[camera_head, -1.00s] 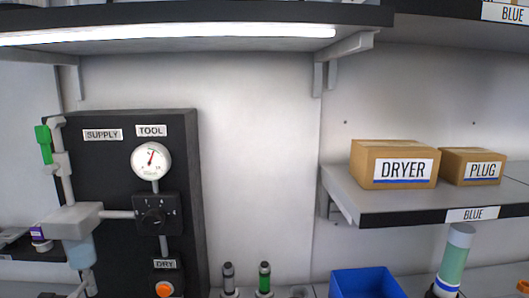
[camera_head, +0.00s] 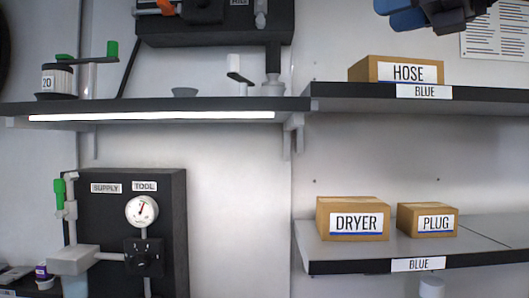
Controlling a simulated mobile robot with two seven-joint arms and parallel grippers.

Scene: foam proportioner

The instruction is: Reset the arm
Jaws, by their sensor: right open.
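My right gripper (camera_head: 402,13) shows at the top right edge of the head view, with blue fingertips pointing left and a dark body behind them. It is open, nothing shows between its fingers, and most of the arm behind it is cut off by the frame. It appears above and in front of the HOSE box (camera_head: 392,70), apart from it in the picture. My left gripper is not in view.
The DRYER box (camera_head: 353,222) and PLUG box (camera_head: 427,221) sit on the lower right shelf. A black panel with a gauge (camera_head: 142,211) stands lower left. A lit shelf (camera_head: 150,115) holds a jar (camera_head: 57,80) and small fittings.

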